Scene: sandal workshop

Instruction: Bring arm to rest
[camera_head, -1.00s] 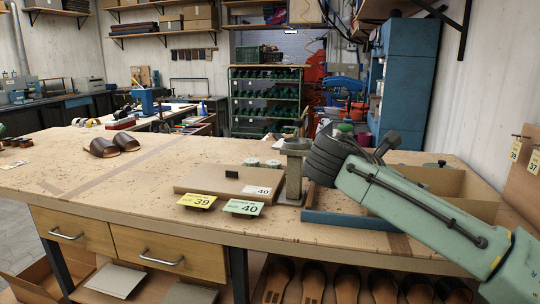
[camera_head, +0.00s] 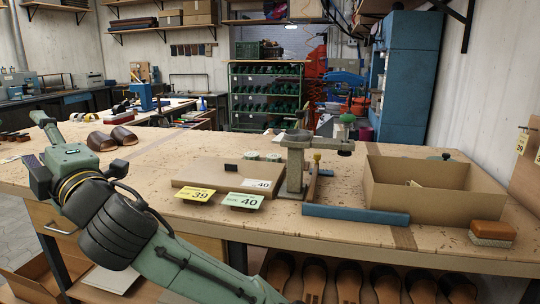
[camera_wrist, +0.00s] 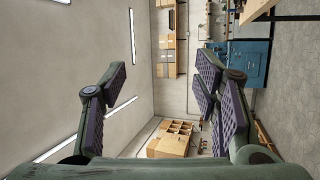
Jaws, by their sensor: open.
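My green and black arm reaches up from the bottom of the head view, bent over the left part of the workbench (camera_head: 160,160). My gripper (camera_head: 42,150) is at the upper left end of the arm, left of the pair of brown sandals (camera_head: 113,140). The wrist camera looks toward a wall and the room's far side, turned sideways.
A yellow card (camera_head: 195,195) and a green card (camera_head: 244,201) lie near the bench front. A grey metal stand (camera_head: 296,165) stands beside an open cardboard box (camera_head: 420,187). A brush (camera_head: 492,234) lies at the right. A blue bar (camera_head: 369,216) lies before the box.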

